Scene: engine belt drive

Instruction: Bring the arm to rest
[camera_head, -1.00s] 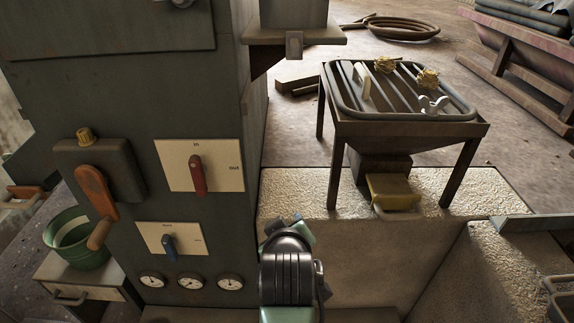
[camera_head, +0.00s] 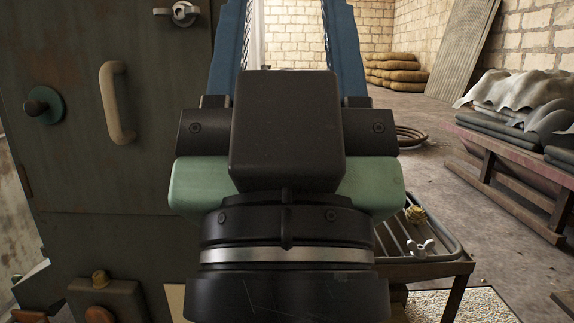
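My gripper (camera_head: 287,28) is raised close in front of the head camera and fills the middle of the view. I see it from behind, with its black wrist and pale green body below. Its two blue fingers point up and away and stand wide apart. Only background wall shows between them, so it looks open and empty. The fingers reach the picture's top edge. Most of my arm is below the frame.
A dark metal cabinet (camera_head: 140,180) with a beige handle (camera_head: 117,103) stands at left. A slatted tray table (camera_head: 462,268), holding a wing nut (camera_head: 421,249), is partly hidden behind my wrist. A wooden rack (camera_head: 500,185) with sheets stands at right.

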